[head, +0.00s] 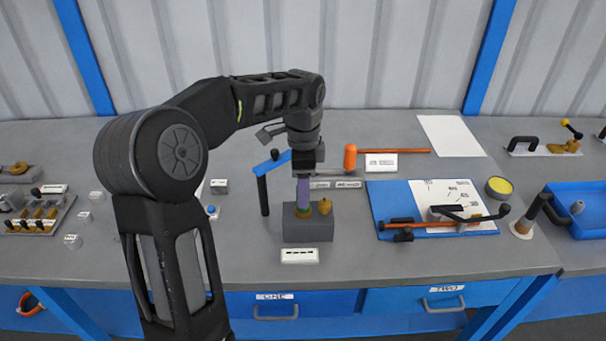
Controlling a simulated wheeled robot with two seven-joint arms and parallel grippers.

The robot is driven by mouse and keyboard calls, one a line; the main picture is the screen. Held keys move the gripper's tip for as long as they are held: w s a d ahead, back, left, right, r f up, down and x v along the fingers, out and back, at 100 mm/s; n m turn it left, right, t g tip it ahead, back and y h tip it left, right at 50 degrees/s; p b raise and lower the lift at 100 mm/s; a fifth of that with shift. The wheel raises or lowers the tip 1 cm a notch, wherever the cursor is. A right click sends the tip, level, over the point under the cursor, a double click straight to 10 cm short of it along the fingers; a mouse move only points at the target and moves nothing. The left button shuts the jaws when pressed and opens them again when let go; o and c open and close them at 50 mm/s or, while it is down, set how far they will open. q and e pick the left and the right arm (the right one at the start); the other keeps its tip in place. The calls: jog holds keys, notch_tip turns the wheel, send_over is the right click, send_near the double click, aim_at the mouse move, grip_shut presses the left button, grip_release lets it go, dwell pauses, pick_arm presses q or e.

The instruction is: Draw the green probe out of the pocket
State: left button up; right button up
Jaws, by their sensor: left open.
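A dark grey block (307,231) stands near the front middle of the bench. A small green piece (303,211), which looks like the green probe, shows at the left of its top, with an orange-brown bit beside it. The pocket's opening is hidden. My right gripper is not in view.
A brass knob (325,206) stands on the block's right side, close to the gripper. A blue-and-black stand (264,190) is just left. A white label (300,256) lies in front. A blue board (432,208) with rods lies right. An orange-headed hammer (350,158) lies behind.

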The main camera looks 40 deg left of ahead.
pick_arm(q)
jog(key=shift+f, duration=1.65)
grip_shut()
jog(key=shift+r, duration=0.15)
jog(key=shift+r+p, duration=2.95)
jog(key=shift+r, duration=0.45)
